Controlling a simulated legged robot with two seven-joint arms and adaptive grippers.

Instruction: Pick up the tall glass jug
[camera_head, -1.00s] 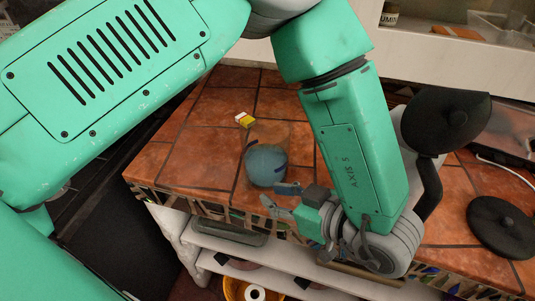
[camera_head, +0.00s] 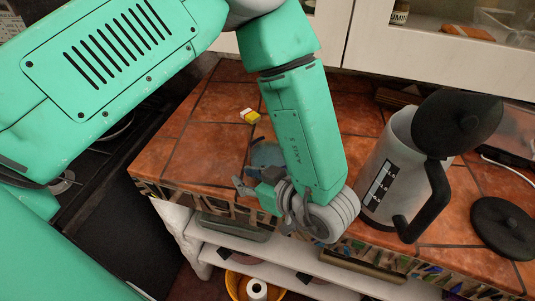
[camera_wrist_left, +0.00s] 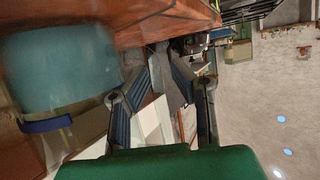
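A bluish, see-through glass jug (camera_head: 266,153) stands on the tiled counter in the head view, partly hidden behind my left forearm. In the left wrist view the jug (camera_wrist_left: 65,70) fills the left side, with a dark blue band low on it. My left gripper (camera_head: 241,187) is at the counter's front edge, on the near side of the jug. In the wrist view its fingers (camera_wrist_left: 164,75) are apart with nothing between them, and the jug is outside them to the left. My right gripper is not in view.
A pale kettle (camera_head: 384,176) with a black handle and raised lid stands right of my forearm. A round black base (camera_head: 502,227) lies farther right. A small yellow-and-white box (camera_head: 250,116) lies behind the jug. Shelves (camera_head: 275,262) are below the counter edge.

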